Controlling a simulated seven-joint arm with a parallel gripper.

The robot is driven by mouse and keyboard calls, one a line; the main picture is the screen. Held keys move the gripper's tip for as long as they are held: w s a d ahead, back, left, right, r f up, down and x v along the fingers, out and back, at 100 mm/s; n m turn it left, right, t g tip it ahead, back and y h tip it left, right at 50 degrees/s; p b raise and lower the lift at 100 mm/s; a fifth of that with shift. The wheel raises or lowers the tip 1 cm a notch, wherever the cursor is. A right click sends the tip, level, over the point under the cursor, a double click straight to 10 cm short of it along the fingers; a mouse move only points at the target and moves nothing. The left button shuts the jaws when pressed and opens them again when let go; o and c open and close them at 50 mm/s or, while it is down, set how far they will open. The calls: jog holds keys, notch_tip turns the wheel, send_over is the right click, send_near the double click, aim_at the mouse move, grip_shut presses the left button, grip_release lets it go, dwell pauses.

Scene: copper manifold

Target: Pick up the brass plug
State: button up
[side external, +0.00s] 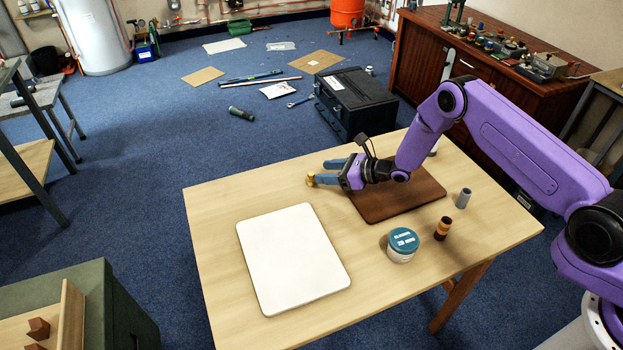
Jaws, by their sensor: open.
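A small brass-coloured piece (310,180), which looks like the brass plug, shows at the tip of the nearer finger of my gripper (319,171). My gripper reaches left, low over the table, with its two blue fingers spread apart. The piece overlaps the nearer finger's end in the picture; I cannot tell whether they touch. The farther finger ends clear of it, and nothing shows between the fingers.
On the wooden table (215,215) are a white board (292,258), a brown board (405,199) under my arm, a teal-lidded jar (402,246), a brown-and-orange cylinder (442,229) and a grey cylinder (463,198). The table's left back area is bare.

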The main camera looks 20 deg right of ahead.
aim_at(312, 174)
jog(key=shift+s+x, duration=0.25)
jog(key=shift+x, duration=2.5)
jog(key=shift+a+f, duration=0.1)
jog(key=shift+a, duration=0.05)
jog(key=c, duration=1)
